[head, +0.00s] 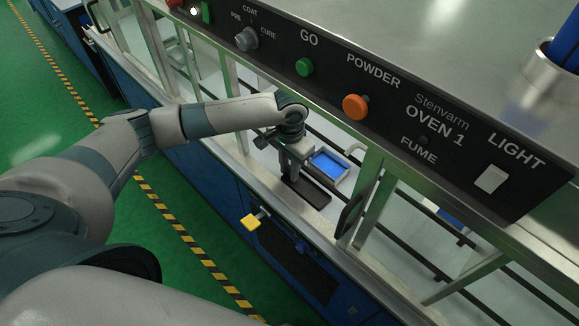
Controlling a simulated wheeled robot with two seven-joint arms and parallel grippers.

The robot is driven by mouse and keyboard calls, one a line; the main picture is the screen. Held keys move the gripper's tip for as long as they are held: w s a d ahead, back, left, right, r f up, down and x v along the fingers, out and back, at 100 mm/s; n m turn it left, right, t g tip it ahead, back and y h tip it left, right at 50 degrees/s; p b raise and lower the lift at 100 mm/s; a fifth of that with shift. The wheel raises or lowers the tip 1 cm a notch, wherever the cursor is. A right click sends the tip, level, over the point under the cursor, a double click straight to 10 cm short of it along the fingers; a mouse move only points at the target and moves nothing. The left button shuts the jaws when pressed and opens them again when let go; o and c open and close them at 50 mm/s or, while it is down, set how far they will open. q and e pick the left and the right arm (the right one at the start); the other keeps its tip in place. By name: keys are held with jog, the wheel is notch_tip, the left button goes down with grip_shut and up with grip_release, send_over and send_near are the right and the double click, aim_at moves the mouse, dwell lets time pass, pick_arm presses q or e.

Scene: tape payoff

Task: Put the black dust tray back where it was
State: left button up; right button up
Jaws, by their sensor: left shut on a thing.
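My left gripper (293,172) reaches in through the open front of the oven bench and points down. It is shut on the black dust tray (315,194), a flat dark piece at the sill of the opening. The gripper hides part of the tray, and I cannot tell whether the tray rests on the surface or is held just above it. My right gripper is not in view.
A blue-lined tray (330,165) lies just right of the gripper.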

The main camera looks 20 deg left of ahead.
pick_arm(q)
jog(key=shift+f, duration=0.15)
jog(key=o, duration=1.1)
jog(key=shift+c, duration=0.2)
jog(key=shift+r, duration=0.2)
jog(key=shift+r+b, duration=0.4)
jog(key=shift+r, duration=0.25)
notch_tip(320, 180, up, 5)
jog(key=shift+r+b, duration=0.2)
jog(key=shift+b, duration=0.6)
jog(key=shift+r, duration=0.4)
